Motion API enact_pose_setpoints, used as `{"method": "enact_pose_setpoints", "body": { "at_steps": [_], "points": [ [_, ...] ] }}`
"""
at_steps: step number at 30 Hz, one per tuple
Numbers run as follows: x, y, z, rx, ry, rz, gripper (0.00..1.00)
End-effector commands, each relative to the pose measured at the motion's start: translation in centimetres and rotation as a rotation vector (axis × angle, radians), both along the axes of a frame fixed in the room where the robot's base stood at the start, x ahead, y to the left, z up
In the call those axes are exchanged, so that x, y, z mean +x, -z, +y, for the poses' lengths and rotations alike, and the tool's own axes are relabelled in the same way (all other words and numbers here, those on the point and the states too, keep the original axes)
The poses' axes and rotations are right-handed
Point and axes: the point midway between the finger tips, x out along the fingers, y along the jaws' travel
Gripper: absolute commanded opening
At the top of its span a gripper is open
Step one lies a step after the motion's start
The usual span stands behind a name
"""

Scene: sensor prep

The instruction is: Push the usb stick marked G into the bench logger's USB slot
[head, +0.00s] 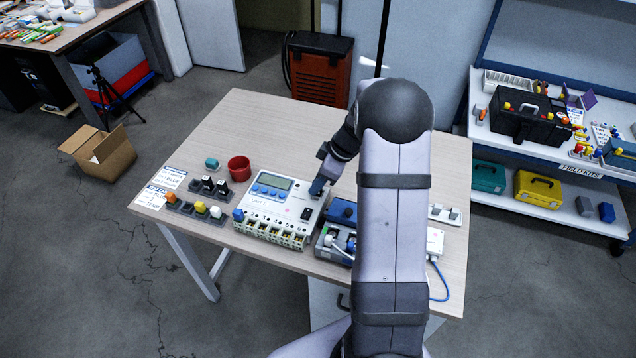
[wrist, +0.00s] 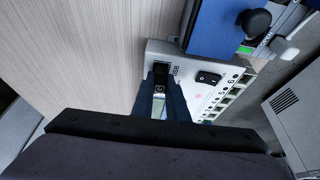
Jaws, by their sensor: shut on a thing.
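The bench logger (head: 294,202) is a pale box on the table with a grey display, blue buttons and a row of terminals along its front. In the wrist view, its USB label (wrist: 176,71) and rocker switch (wrist: 208,78) show. My gripper (head: 318,187) is at the logger's right back corner, low over its top. In the wrist view my gripper (wrist: 161,86) is shut on a small dark usb stick (wrist: 160,87) with a light mark that looks like G. The stick's far end is at the dark slot area beside the USB label; how deep it sits is hidden.
A blue-lidded case (head: 343,212) stands close to the logger's right. A red cup (head: 239,168), a teal block (head: 212,163) and racks of coloured plugs (head: 196,210) are to the left. The table's back left (head: 262,115) is clear.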

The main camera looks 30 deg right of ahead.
Motion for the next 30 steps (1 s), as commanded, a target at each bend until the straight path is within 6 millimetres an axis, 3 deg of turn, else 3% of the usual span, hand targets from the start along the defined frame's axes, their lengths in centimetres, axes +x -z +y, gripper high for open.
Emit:
{"method": "enact_pose_setpoints", "body": {
  "at_steps": [6, 7, 9, 10, 16, 17, 30],
  "points": [
    [-0.06, 0.08, 0.03, 0.001, -0.001, 0.002, 0.0],
    [-0.06, 0.08, 0.03, 0.001, -0.001, 0.002, 0.16],
    [-0.05, 0.08, 0.04, 0.001, -0.001, 0.002, 0.32],
    [-0.04, 0.08, 0.03, 0.001, -0.001, 0.002, 0.35],
    [-0.03, 0.06, 0.02, 0.001, 0.0, 0.001, 0.35],
    [-0.03, 0.06, 0.02, 0.001, 0.0, 0.001, 0.41],
    [0.01, -0.31, -0.01, 0.0, -0.001, 0.0, 0.41]
  ]
}}
